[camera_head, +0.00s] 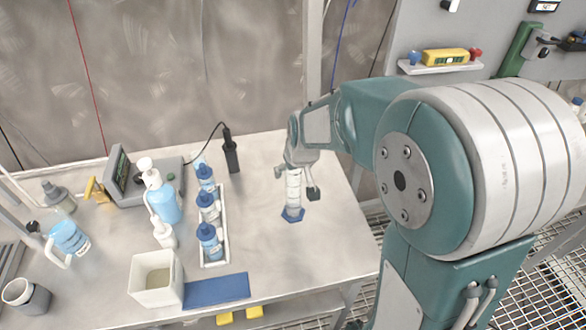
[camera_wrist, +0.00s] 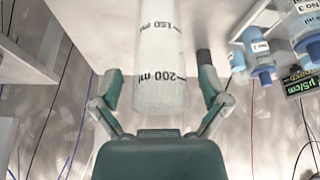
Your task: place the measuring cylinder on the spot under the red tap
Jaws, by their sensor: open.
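The measuring cylinder (camera_head: 292,198) stands upright on the bench, clear with a blue foot, right of the bottle rack. Its graduated wall (camera_wrist: 160,45) fills the middle of the wrist view, with 150 ml and 200 ml marks. My gripper (camera_head: 296,182) is open, with one finger on each side of the cylinder near its upper part. In the wrist view my gripper (camera_wrist: 160,88) shows narrow gaps between the fingers and the cylinder wall. My gripper and arm partly hide the cylinder's top in the head view. I cannot make out a red tap or the spot under it.
A white rack (camera_head: 218,262) of several blue-capped bottles stands left of the cylinder. A black probe (camera_head: 231,155) stands behind. A white box (camera_head: 155,279) and a blue mat (camera_head: 216,291) lie near the front edge. The bench (camera_head: 330,245) is clear right of the cylinder.

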